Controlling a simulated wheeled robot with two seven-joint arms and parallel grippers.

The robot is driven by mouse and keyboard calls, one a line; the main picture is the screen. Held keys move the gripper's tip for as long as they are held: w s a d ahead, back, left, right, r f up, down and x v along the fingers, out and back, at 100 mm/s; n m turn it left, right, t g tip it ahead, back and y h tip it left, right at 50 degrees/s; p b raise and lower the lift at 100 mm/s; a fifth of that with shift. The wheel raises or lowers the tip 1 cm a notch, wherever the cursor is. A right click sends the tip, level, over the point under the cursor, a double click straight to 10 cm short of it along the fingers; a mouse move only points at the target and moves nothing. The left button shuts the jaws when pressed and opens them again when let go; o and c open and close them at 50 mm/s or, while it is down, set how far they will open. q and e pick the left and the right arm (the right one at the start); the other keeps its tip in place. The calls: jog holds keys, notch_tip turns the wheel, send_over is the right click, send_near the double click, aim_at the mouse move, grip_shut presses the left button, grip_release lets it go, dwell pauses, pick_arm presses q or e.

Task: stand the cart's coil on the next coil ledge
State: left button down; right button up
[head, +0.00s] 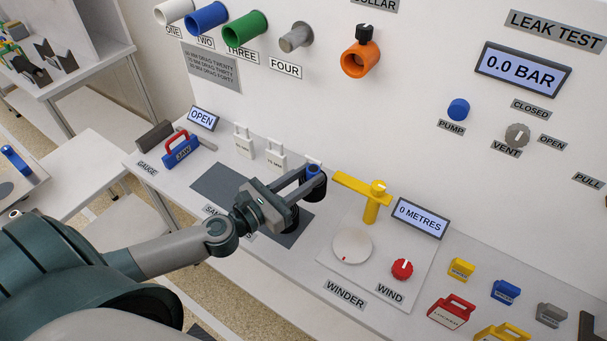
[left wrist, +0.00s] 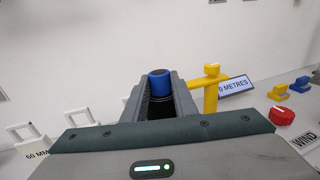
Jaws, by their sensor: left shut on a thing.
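My left gripper (head: 312,180) reaches in from the left over the bench and is shut on a small dark cylinder with a blue top (head: 317,187). In the left wrist view the blue cylinder (left wrist: 160,83) sits between the fingertips. It is above or beside the dark grey mat (head: 215,183); I cannot tell if it touches anything below. A black round shape (head: 288,217) shows under the gripper, partly hidden. No part is clearly a cart's coil or a coil ledge. My right gripper is not in view.
A yellow post with an arm (head: 372,205) stands just right of the gripper, by the winder's white disc (head: 352,245) and red WIND knob (head: 402,268). White tagged pieces (head: 275,160) stand behind the mat.

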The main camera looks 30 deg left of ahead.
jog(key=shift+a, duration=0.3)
